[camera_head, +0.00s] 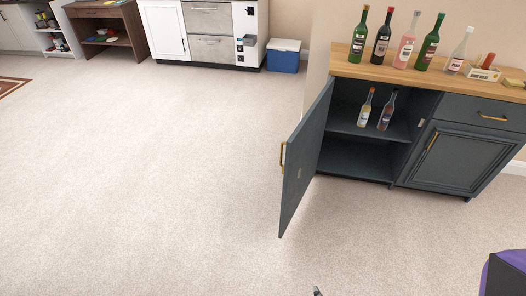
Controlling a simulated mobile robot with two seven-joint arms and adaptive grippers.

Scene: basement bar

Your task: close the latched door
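The dark blue-grey cabinet door (305,160) stands wide open on the left side of the bar cabinet (410,143). It swings out toward me and has a brass handle (283,157) on its outer face. The opened compartment shows a shelf with two bottles (365,108) (387,110). A small grey tip (317,291) shows at the bottom edge, probably a fingertip of my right gripper; the rest is cut off. It is below the door and apart from it. My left gripper is not in view.
Several bottles (407,40) and a small caddy (483,73) stand on the wooden top (375,72). The cabinet's right door (457,158) and drawer (485,115) are shut. Carpet (150,180) is clear left of the door. A blue cooler (283,58) stands behind.

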